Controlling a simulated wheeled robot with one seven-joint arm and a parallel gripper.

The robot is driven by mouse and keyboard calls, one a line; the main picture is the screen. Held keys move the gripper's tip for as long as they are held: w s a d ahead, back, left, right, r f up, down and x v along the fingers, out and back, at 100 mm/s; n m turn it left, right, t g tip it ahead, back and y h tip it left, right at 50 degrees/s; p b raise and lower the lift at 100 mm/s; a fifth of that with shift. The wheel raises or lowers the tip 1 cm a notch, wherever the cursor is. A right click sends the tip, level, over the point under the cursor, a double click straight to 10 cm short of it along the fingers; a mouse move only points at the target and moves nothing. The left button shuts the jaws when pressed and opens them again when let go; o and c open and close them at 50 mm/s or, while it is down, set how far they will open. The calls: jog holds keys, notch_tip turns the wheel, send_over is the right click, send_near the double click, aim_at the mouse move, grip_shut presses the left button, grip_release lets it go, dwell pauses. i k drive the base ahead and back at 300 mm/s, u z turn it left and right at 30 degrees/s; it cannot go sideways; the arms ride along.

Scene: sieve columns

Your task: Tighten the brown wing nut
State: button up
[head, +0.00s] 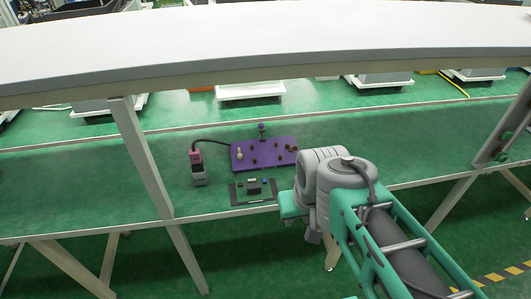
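A purple board (243,163) lies on the green bench in the middle of the head view. Several small dark brown pieces sit on it, with a cluster (290,149) near its right end. They are too small for me to tell which one is the brown wing nut. A pale, bottle-shaped piece (240,153) stands at the board's left end, and a dark knob-like piece (262,130) stands at its back edge. My arm's grey joint is just right of the board. My gripper is not clearly visible; the arm hides that area.
A grey and pink device (197,167) with a black cable stands left of the board. A dark tray (238,198) with small parts lies in front of it. A white shelf (250,40) spans above the bench, with a post (143,160) at left. The bench left of the device is clear.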

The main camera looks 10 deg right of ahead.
aim_at(291, 149)
jog(key=u, duration=2.35)
jog(key=k, duration=0.95)
jog(key=z, duration=1.2)
jog(key=i, duration=1)
